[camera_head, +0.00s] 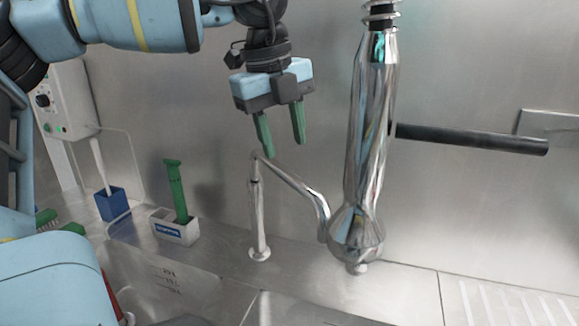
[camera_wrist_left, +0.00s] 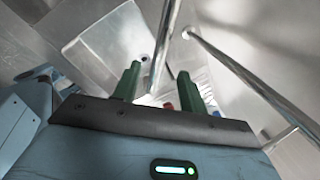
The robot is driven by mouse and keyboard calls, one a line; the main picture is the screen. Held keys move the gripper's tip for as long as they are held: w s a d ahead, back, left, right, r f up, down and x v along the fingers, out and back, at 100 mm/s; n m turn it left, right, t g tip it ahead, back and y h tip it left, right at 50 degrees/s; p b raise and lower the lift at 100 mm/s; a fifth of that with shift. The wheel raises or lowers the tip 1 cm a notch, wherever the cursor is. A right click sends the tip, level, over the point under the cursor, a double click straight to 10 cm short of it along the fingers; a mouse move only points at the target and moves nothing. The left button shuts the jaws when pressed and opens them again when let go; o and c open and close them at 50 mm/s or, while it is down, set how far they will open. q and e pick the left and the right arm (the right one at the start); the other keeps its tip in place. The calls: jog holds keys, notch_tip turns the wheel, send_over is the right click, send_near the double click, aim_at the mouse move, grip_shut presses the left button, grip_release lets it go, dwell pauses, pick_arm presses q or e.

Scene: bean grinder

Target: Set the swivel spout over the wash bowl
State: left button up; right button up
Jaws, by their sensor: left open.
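The swivel spout is a thin chrome tube (camera_head: 295,183) on an upright post (camera_head: 258,215); in the head view it slants from the post top down to the right, its end close to the big chrome sprayer. My left gripper (camera_head: 282,149) is open and empty, its green fingers pointing down just above the post top. In the left wrist view a chrome tube (camera_wrist_left: 165,45) shows between the open fingers (camera_wrist_left: 158,85); I cannot tell whether they touch it. A steel basin (camera_head: 165,290) lies at the lower left; the wrist view shows a basin with a drain (camera_wrist_left: 95,50). Which is the wash bowl is unclear.
The large chrome sprayer (camera_head: 372,130) hangs right of the spout. A black bar (camera_head: 470,138) sticks out on the right. A white holder with a green-handled brush (camera_head: 176,230) and a blue cup (camera_head: 112,204) stand left. A ribbed drainboard (camera_head: 510,305) is at right.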

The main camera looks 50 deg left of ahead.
aim_at(290, 174)
pick_arm(q)
jog(key=f, duration=0.3)
jog(key=w+f, duration=0.1)
jog(key=f, duration=0.2)
jog(key=shift+w+f, duration=0.2)
jog(key=shift+c, duration=0.4)
grip_shut()
